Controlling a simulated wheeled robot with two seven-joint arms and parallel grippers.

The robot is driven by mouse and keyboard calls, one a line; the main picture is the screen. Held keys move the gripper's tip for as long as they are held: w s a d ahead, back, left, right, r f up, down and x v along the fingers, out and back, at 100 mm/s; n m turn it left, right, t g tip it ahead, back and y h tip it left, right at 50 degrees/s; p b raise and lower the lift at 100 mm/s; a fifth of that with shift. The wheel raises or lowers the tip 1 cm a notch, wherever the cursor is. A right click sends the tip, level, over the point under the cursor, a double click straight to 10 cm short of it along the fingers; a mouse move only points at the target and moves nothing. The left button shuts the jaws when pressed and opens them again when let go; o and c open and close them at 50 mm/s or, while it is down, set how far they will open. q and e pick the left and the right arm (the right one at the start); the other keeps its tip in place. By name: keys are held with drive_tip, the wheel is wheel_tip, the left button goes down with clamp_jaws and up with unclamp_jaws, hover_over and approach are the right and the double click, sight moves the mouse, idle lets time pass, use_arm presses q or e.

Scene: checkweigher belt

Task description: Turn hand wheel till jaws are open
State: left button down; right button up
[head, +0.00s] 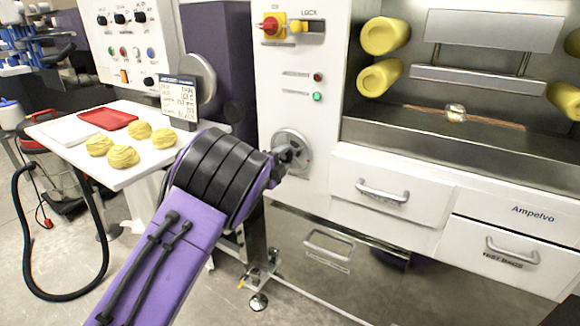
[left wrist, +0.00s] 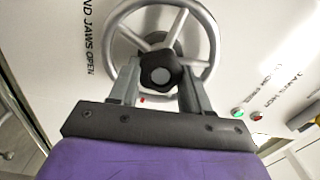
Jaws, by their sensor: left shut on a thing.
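The hand wheel (head: 293,140) is a grey metal wheel on the white front panel of the machine. It also shows in the left wrist view, with a round rim (left wrist: 213,45), spokes and a black lobed hub (left wrist: 161,72). My left gripper (head: 287,157) is at the wheel. In the left wrist view, the fingers of my left gripper (left wrist: 160,82) stand on either side of the hub and are shut on it. Lettering reading "JAWS OPEN" is beside the wheel. A metal plate (head: 492,30) and a lower metal bar (head: 478,81) are in the machine's recess. My right gripper is not in view.
Above the wheel are a red rotary switch (head: 270,26) and red and green buttons (head: 317,97). White drawers (head: 390,195) lie to the right. A white table (head: 140,175) at left holds yellow lumps (head: 122,156) and a red tray (head: 106,119).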

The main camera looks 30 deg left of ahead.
use_arm(q)
drive_tip(key=shift+a, duration=0.1)
idle(0.4)
drive_tip(key=c, duration=0.5)
unclamp_jaws()
drive_tip(key=s+b, duration=0.1)
drive_tip(key=s, duration=0.9)
drive_tip(key=shift+s+a, duration=0.25)
drive_tip(key=shift+s, duration=0.05)
